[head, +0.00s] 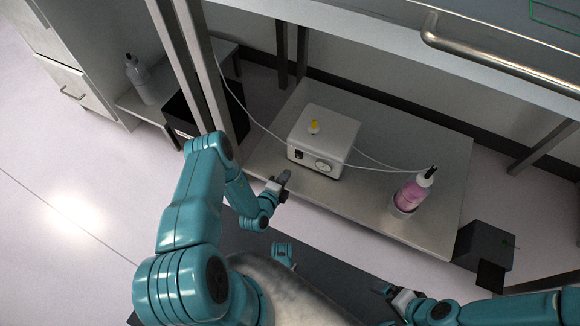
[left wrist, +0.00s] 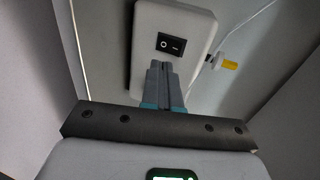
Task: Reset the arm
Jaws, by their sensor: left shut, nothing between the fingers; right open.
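My left gripper (head: 284,178) is shut and empty, just in front of the left front corner of a white box-shaped device (head: 333,131). In the left wrist view its closed fingers (left wrist: 160,72) point at the device's face (left wrist: 150,22), below a black rocker switch (left wrist: 171,44). I cannot tell whether the fingertips touch the device. The switch also shows small in the head view (head: 298,154), beside a round dial (head: 323,166). My right gripper (head: 381,291) is open and empty at the lower middle of the head view, away from the device.
The device stands on a grey shelf (head: 270,150) below a metal worktop with a rail (head: 500,66). A bottle of pink liquid (head: 411,194) stands at right, with thin tubing running towards it. Metal posts (head: 193,70) rise just left of the device. A black box (head: 484,244) sits lower right.

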